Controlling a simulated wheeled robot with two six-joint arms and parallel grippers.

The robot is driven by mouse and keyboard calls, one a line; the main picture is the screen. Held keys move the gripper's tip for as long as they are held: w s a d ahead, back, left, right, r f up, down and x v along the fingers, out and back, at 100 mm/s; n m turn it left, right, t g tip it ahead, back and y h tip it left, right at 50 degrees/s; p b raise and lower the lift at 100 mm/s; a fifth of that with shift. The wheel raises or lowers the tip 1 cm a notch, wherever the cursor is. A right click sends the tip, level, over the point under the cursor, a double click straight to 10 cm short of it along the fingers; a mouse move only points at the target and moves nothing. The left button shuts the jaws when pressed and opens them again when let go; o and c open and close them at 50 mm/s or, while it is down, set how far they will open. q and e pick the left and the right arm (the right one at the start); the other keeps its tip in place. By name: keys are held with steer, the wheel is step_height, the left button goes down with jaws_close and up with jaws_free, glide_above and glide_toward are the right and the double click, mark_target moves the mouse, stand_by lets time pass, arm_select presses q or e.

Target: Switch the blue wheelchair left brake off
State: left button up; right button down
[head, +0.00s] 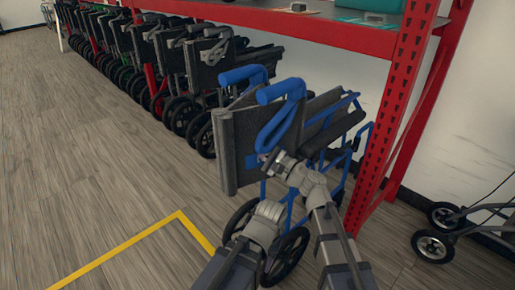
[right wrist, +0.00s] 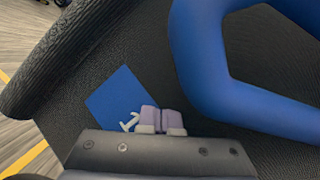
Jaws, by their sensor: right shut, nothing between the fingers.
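The blue wheelchair (head: 278,120) stands folded under the red shelf, with dark fabric, blue handles and a blue frame. My right gripper (head: 279,158) is at the fabric below the blue handles. In the right wrist view its fingers (right wrist: 161,121) are shut and empty, in front of a blue patch (right wrist: 122,95) on the dark fabric; I cannot tell if they touch it. A blue tube (right wrist: 215,65) curves just to their right. My left arm's wrist (head: 264,220) is low in front of the wheels; its fingers cannot be made out. I cannot pick out the left brake.
A row of folded wheelchairs (head: 205,65) runs along the wall to the back left. The red shelf upright (head: 395,115) stands close on the right. A wheeled walker (head: 445,225) is at the far right. The wooden floor on the left is open, with a yellow line (head: 130,250).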

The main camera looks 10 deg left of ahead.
arm_select(q)
steer(key=shift+r, duration=0.3)
arm_select(e)
steer(key=shift+x, duration=1.45)
